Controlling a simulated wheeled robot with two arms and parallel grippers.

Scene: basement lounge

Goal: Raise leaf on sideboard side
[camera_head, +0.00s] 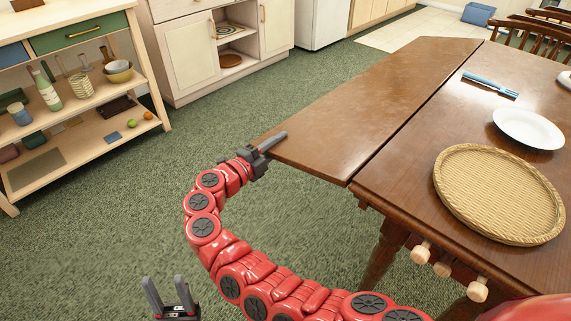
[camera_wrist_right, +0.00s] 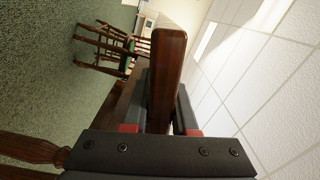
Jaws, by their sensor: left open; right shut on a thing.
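The brown wooden table (camera_head: 400,190) stands at the right of the head view. Its leaf (camera_head: 350,105) extends left, on the side facing the open-shelved sideboard (camera_head: 110,85). The leaf looks raised, roughly level with the tabletop; a dark seam runs between them. My right gripper (camera_head: 270,142) is shut on the leaf's near outer corner. In the right wrist view the leaf's edge (camera_wrist_right: 168,65) stands between its fingers. My left gripper (camera_head: 170,290) is open and empty, low over the carpet at the bottom left. Several round wooden knobs (camera_head: 421,252) stick out under the table's near edge.
A woven tray (camera_head: 500,150), a white plate (camera_head: 528,128) and blue cutlery (camera_head: 490,85) lie on the tabletop. The leaf is bare. Wooden chairs (camera_head: 540,35) stand at the far right. Green carpet (camera_head: 250,85) is clear between sideboard and leaf.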

